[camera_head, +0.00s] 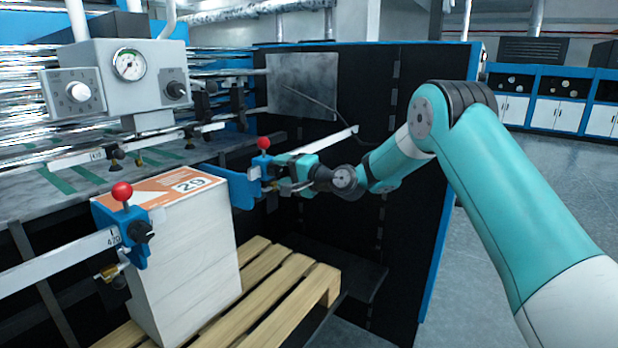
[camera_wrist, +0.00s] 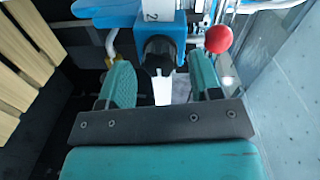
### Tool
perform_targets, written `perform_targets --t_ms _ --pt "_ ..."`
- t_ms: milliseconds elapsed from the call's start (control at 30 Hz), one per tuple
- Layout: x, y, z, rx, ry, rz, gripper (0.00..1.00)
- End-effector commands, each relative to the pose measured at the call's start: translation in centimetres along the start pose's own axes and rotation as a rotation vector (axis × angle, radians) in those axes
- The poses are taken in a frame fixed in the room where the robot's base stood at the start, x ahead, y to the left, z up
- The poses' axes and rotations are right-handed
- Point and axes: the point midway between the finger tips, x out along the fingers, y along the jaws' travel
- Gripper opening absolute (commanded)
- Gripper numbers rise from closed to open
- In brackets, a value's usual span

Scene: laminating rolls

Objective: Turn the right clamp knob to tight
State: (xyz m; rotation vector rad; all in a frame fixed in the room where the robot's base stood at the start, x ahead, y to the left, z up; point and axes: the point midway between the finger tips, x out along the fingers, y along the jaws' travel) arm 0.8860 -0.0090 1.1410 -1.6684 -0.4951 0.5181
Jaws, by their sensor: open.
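The right clamp is a blue block (camera_head: 262,160) with a red ball lever (camera_head: 263,143), at the end of a white scale bar in the head view. In the wrist view its black knob (camera_wrist: 158,54) faces me below the blue body (camera_wrist: 162,24), with the red ball (camera_wrist: 218,39) to the right. My gripper (camera_head: 277,178) is at this clamp in the head view and hides the knob there. In the wrist view my gripper (camera_wrist: 162,72) is open, one teal finger on each side of the knob, with gaps visible. I cannot tell how far the fingers reach over it.
The left clamp (camera_head: 130,228) has its own red ball and black knob. A white paper stack (camera_head: 190,265) with an orange label stands on a wooden pallet (camera_head: 290,290). A dark machine wall (camera_head: 360,90) stands behind my arm. A grey gauge box (camera_head: 135,85) is at upper left.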

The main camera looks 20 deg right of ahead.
Motion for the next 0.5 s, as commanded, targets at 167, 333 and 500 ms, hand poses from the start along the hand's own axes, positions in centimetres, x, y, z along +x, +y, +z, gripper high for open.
perform_targets --t_ms 167,333,500 --pt "-3.7 0.5 -0.2 0.003 0.006 0.002 0.58" --pt "-8.2 0.5 -0.1 0.002 0.007 0.001 0.58" --pt "-12.3 0.4 -0.1 0.002 0.006 0.001 0.58"
